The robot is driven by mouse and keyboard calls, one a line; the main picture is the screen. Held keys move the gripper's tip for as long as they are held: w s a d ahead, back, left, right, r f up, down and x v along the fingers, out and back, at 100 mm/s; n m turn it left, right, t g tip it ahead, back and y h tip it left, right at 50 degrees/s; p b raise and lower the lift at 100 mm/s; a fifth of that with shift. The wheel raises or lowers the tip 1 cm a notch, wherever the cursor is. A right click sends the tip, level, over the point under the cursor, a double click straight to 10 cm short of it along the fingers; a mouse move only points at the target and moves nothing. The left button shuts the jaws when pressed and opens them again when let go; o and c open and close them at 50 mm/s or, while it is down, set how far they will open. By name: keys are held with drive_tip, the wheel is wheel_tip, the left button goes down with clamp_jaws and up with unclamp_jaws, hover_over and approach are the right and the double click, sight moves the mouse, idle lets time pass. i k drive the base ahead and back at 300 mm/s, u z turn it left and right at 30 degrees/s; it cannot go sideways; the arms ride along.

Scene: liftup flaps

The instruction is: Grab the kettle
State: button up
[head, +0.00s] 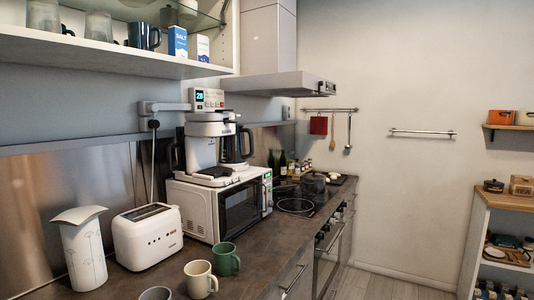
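I cannot pick out a kettle for certain. A tall white vessel (83,255) with a plant pattern and a flared, slanted top stands at the left of the dark counter; I cannot tell whether it is a kettle. A white coffee maker (203,150) with a dark jug (236,147) at its right stands on the microwave. My gripper is not in view.
A white toaster (148,238) is right of the white vessel. A cream mug (200,280) and green mug (226,259) stand before the white microwave (220,205). An open shelf (120,62) and range hood (270,84) overhang the counter. Floor (370,285) shows at right.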

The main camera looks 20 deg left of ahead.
sight(232, 148)
drive_tip(key=z, duration=0.5)
drive_tip(key=i, duration=3.7)
drive_tip(key=u, duration=3.1)
